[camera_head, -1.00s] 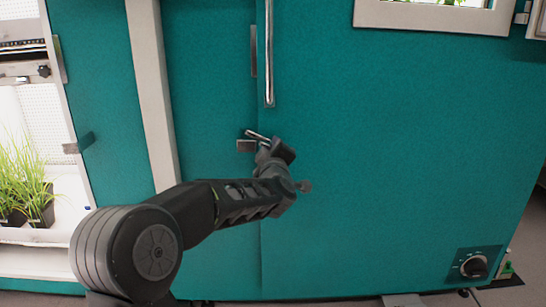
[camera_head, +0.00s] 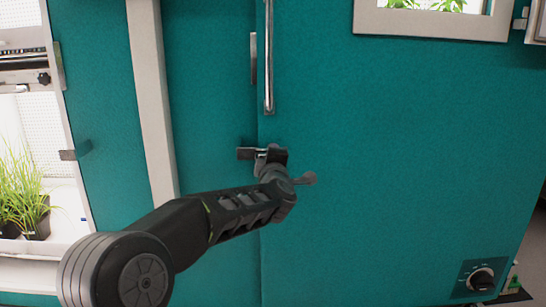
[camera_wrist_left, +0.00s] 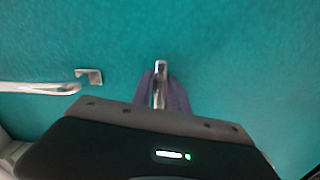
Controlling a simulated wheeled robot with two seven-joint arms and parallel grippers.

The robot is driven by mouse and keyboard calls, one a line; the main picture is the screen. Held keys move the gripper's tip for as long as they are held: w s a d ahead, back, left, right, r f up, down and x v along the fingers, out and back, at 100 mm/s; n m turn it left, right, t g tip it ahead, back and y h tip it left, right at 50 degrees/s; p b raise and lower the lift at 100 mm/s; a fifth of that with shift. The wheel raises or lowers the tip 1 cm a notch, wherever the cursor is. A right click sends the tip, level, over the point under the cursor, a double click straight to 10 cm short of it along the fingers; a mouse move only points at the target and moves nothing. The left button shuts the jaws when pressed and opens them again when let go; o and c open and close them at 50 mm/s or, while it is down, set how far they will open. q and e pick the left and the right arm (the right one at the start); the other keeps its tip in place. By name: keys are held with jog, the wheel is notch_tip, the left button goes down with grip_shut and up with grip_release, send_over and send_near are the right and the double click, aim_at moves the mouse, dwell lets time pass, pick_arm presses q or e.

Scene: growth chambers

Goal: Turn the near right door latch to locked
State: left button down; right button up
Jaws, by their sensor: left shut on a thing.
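The latch on the teal chamber door is a small metal lever beside a metal plate (camera_head: 246,153) at the door's left edge, below the long handle. My left gripper (camera_head: 268,157) is at the lever and hides most of it in the head view. In the left wrist view the bright lever (camera_wrist_left: 161,68) stands between the two dark fingers of my left gripper (camera_wrist_left: 161,95), which is shut on it. In the head view the lever looks about level, close to the plate. My right gripper is not in view.
A vertical metal handle (camera_head: 268,70) is just above the latch; it also shows in the left wrist view (camera_wrist_left: 40,88). A control dial (camera_head: 481,279) is at the lower right. An open lit chamber with potted grass (camera_head: 22,195) is at the left. The door's right side is clear.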

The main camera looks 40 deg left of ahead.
pick_arm(q)
jog(key=c, duration=1.3)
grip_release()
jog(key=p+v, duration=0.1)
jog(key=v, duration=0.7)
